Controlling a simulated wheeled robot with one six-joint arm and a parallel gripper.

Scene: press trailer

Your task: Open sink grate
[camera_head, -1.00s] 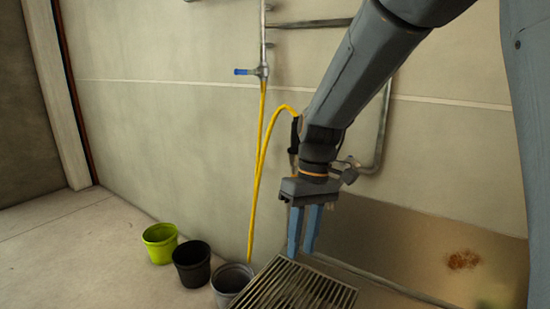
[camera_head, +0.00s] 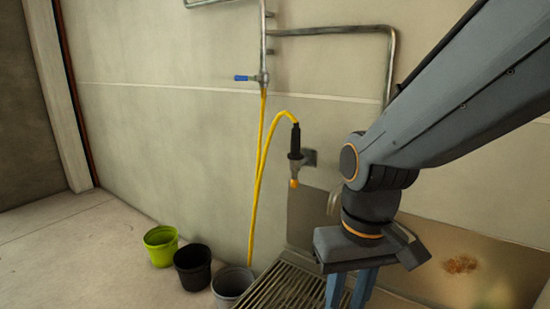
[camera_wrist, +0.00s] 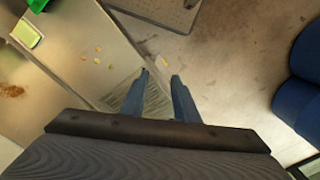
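The sink grate (camera_head: 282,290) is a grey metal grid of parallel bars at the bottom centre of the head view, lying about flat. Its near part is cut off by the frame. My gripper (camera_head: 348,290) points down over its right side, with two blue fingers apart. In the wrist view, the fingers of my gripper (camera_wrist: 161,78) are also apart with nothing held between them. A pale striped area beside and between them appears to be the grate (camera_wrist: 122,95). I cannot tell whether a fingertip touches the bars.
A grey bucket (camera_head: 231,283), a black bucket (camera_head: 192,266) and a green bucket (camera_head: 160,245) stand left of the grate. A yellow hose (camera_head: 259,175) with a black nozzle (camera_head: 295,140) hangs on the wall. A stained metal basin surface (camera_head: 425,262) lies to the right.

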